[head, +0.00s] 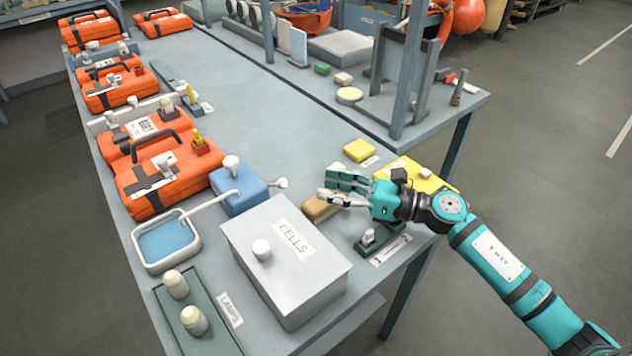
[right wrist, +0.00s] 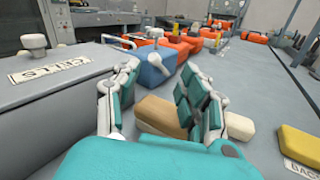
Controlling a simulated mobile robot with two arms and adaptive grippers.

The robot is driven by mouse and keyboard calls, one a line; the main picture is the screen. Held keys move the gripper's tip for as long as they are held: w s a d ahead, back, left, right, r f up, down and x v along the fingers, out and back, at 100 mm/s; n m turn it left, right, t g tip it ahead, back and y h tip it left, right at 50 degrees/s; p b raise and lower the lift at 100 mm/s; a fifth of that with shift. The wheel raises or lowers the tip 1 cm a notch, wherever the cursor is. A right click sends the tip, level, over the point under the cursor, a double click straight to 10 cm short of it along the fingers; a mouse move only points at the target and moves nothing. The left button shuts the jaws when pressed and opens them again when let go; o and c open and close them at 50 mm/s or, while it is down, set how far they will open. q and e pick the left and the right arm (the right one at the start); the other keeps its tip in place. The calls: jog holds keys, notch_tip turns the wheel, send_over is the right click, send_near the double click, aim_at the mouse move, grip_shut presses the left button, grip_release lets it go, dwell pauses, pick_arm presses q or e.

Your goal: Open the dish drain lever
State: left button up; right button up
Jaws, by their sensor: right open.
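A white-rimmed dish (head: 137,258) with blue liquid stands at the table's left edge, in the head view. A blue box (head: 237,192) is beside it, with a white knob (head: 231,163) on top, a pale spout reaching over the dish and a small white lever-like handle (head: 281,183) on its right side. I cannot tell for certain which part is the drain lever. The blue box (right wrist: 157,68) also shows ahead in the right wrist view. My right gripper (head: 334,186) is open and empty, right of the handle and apart from it, above a tan block (head: 318,208).
A grey CELLS box (head: 310,265) stands in front of the blue box, close to my right gripper. A small switch (head: 368,237) marked 1 and 2 is below my right wrist. Orange cases (head: 150,190) line the left edge. The table's middle is clear.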

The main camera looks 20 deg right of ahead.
aim_at(311, 199)
jog(key=shift+d, duration=0.1)
jog(key=shift+c, duration=0.7)
jog(key=shift+r+n+g, duration=0.2)
jog(key=shift+n+g, duration=0.1)
jog(key=shift+n, duration=0.3)
jog(key=shift+c, duration=1.1)
jog(key=n, duration=0.1)
jog(key=n+g+b, duration=0.1)
jog(key=shift+r+n, duration=0.3)
jog(key=shift+c, duration=1.1)
jog(key=shift+s+d+r+n+g+h+b, duration=0.1)
jog(key=shift+d+n+g+h+b, duration=0.25)
jog(key=shift+n+g+h+b, duration=0.55)
jog(key=shift+c, duration=1.2)
jog(key=d+n+h, duration=0.1)
jog(key=d+n, duration=0.1)
jog(key=shift+s+n, duration=0.1)
jog(key=shift+n, duration=0.3)
grip_shut()
jog(key=shift+h, duration=0.3)
jog(key=p+x, duration=0.2)
jog(key=x, duration=0.6)
jog(key=shift+a+r+p, duration=0.1)
jog(key=shift+r+p, duration=0.05)
jog(key=shift+p, duration=0.15)
jog(key=shift+x, duration=0.8)
